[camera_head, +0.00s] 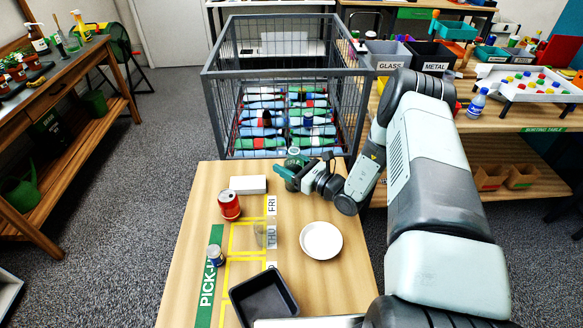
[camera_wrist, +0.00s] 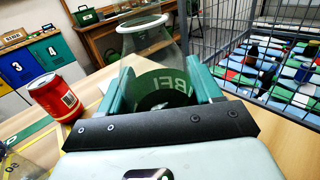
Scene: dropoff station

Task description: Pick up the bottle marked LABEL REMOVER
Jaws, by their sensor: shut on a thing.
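My gripper (camera_head: 300,172) is over the far end of the wooden table. In the wrist view its green fingers (camera_wrist: 158,82) are shut on a clear bottle (camera_wrist: 146,45) with a pale rim and a dark green label. Part of the white lettering shows, looking like "BEL"; the rest is hidden by the fingers and the gripper body. In the head view the bottle (camera_head: 293,153) shows only small, next to the fingers, in front of the wire cage. I cannot tell whether its base touches the table.
The wire cage (camera_head: 210,92) with several bottles stands just beyond the table. On the table (camera_head: 200,190) are a white box (camera_head: 248,185), a red can (camera_head: 229,205), a clear glass (camera_head: 262,236), a small blue-and-white can (camera_head: 216,256), a white plate (camera_head: 321,240) and a black tray (camera_head: 285,285).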

